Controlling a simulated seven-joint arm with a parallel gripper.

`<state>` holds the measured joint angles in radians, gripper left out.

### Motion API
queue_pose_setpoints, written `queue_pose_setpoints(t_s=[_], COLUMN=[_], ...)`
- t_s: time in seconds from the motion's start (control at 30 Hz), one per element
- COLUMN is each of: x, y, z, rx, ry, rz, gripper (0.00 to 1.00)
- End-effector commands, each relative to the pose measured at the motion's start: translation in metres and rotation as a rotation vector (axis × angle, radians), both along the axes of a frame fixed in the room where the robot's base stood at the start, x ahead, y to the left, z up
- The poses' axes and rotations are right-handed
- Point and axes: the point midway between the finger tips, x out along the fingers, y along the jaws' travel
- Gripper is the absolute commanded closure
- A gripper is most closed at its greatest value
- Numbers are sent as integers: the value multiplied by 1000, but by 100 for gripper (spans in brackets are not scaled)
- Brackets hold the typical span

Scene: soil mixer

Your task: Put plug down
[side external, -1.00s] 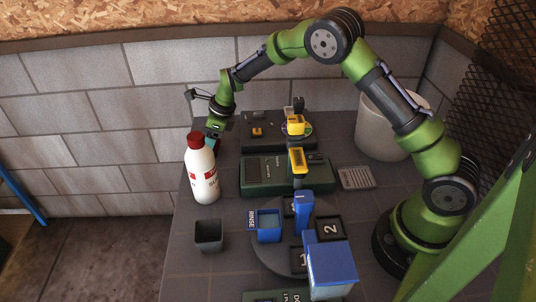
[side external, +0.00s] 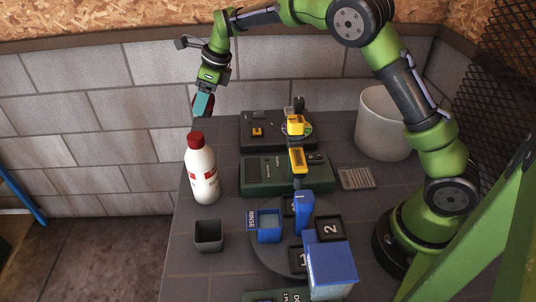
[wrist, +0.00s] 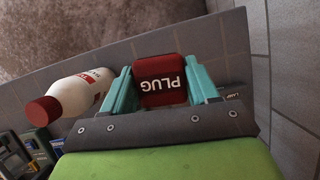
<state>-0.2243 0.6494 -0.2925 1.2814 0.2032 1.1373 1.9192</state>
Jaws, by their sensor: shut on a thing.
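The plug (wrist: 160,82) is a dark red block with the white word "PLUG" on it, upside down in the wrist view. My gripper (wrist: 161,86) has teal fingers shut on its two sides. In the side view my gripper (side external: 203,103) is raised above the table's back left corner, above and behind the white bottle; the plug is mostly hidden there, with only a little dark red showing beside the fingers.
A white bottle with a red cap (side external: 202,175) stands near the table's left edge. A dark square cup (side external: 208,235), a green device (side external: 265,176), blue containers (side external: 330,265) and a white bucket (side external: 384,125) stand around. The back wall is close.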

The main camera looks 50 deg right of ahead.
Motion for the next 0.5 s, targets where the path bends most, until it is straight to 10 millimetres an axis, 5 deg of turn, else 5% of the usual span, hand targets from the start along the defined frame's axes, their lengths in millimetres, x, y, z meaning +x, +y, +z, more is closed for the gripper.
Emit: queue_pose_setpoints(t_s=[0.37, 0.5], x=[0, -11], y=[0, 29], z=[83, 77], rx=[-1, -1], ry=[-4, 8], rz=[0, 101], gripper=[73, 73])
